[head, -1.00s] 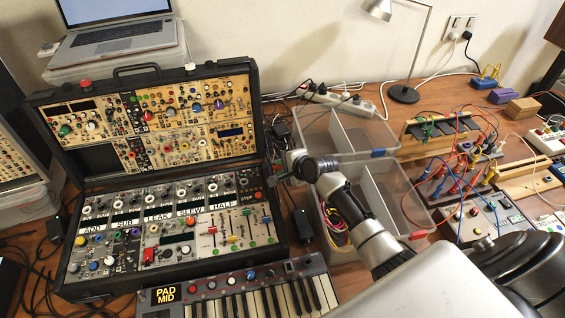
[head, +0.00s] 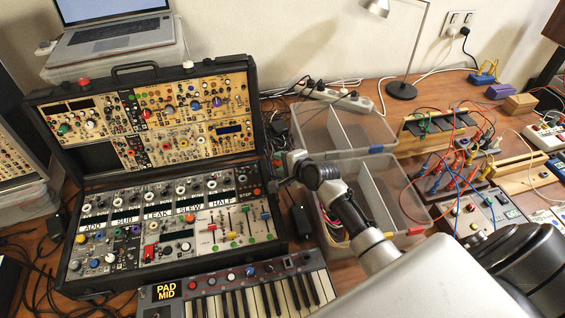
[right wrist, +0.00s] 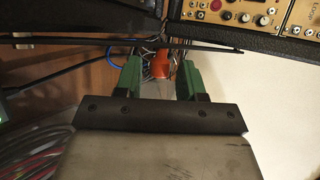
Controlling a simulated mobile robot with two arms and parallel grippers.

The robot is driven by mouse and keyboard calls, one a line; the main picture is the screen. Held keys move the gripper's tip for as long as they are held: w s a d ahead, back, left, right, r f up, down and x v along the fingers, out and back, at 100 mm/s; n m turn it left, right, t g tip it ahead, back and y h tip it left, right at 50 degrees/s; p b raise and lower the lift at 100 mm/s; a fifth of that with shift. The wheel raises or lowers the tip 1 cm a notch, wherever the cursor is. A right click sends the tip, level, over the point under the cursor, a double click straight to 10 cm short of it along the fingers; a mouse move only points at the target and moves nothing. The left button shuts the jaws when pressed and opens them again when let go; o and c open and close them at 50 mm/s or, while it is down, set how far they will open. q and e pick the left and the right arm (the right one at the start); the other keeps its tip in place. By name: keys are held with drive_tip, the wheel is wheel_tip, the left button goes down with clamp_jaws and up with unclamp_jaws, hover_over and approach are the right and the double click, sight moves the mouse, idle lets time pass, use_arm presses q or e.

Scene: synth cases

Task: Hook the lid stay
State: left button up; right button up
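The black synth case (head: 272,222) stands on the table at the left, its lid (head: 256,105) raised and full of modules. My right gripper (head: 282,181) is at the right side of the case near the hinge line; its fingers are small and partly hidden in the head view. In the right wrist view its green fingers (right wrist: 160,78) are apart. A thin dark rod, possibly the lid stay (right wrist: 212,46), crosses just beyond the fingertips beside the case. An orange-red piece (right wrist: 160,64) shows between the fingers, with no clear contact. My left gripper is out of view.
Clear plastic bins (head: 347,158) stand right of the case, under my right arm. A keyboard (head: 240,292) lies in front. A power strip (head: 335,98) and cables lie behind. A black adapter (head: 301,221) sits between case and bins.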

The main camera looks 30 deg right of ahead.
drive_tip(key=shift+o, duration=0.6)
drive_tip(key=v, duration=1)
drive_tip(key=shift+s+r, duration=0.25)
drive_tip(key=shift+s, duration=0.1)
drive_tip(key=shift+d, duration=0.1)
drive_tip(key=shift+s+f, duration=0.1)
